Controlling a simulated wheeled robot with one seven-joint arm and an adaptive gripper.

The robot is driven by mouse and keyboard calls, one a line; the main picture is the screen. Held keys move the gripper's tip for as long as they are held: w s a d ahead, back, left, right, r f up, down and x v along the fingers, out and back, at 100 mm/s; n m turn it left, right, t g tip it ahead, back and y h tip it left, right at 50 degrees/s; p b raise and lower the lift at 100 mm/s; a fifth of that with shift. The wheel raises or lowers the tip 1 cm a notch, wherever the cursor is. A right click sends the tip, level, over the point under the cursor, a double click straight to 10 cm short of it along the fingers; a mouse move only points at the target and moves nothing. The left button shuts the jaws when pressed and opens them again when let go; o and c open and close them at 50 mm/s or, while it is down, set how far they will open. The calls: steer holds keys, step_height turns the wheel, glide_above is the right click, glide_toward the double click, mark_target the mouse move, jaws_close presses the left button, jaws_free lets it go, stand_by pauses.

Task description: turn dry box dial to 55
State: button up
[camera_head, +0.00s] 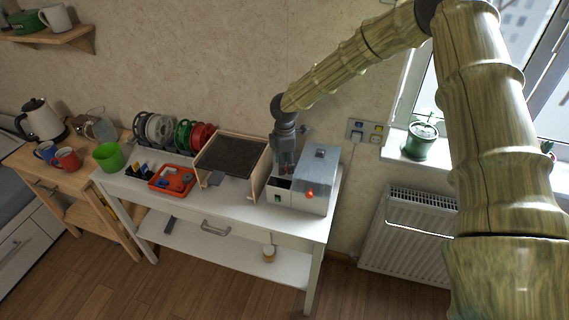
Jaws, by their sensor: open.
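A light grey-white box (322,165), which looks like the dry box, stands at the right end of the white table. A small orange-red knob (309,194), likely its dial, is on the front side. Any numbers or pointer are too small to read. My gripper (287,170) points down just left of the box's raised grey part, above a dark opening. It is apart from the orange-red knob, and its fingers are small and dark here. I cannot tell whether the gripper touches the box.
A wooden-sided unit with a dark top (232,156) stands close left of the gripper. Spools (161,132), a red tray (172,180) and a green cup (108,157) are further left. A radiator (408,237) and window sill are at right. The floor in front is clear.

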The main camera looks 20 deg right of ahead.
steer(key=shift+f, duration=0.75)
jaws_close()
steer(key=m+b, duration=0.2)
steer(key=m, duration=0.3)
steer(key=shift+w+m, duration=0.1)
steer(key=shift+m, duration=0.3)
steer(key=m+b, duration=0.1)
steer(key=m, duration=0.4)
steer(key=shift+m, duration=0.4)
steer(key=shift+w+r, duration=0.1)
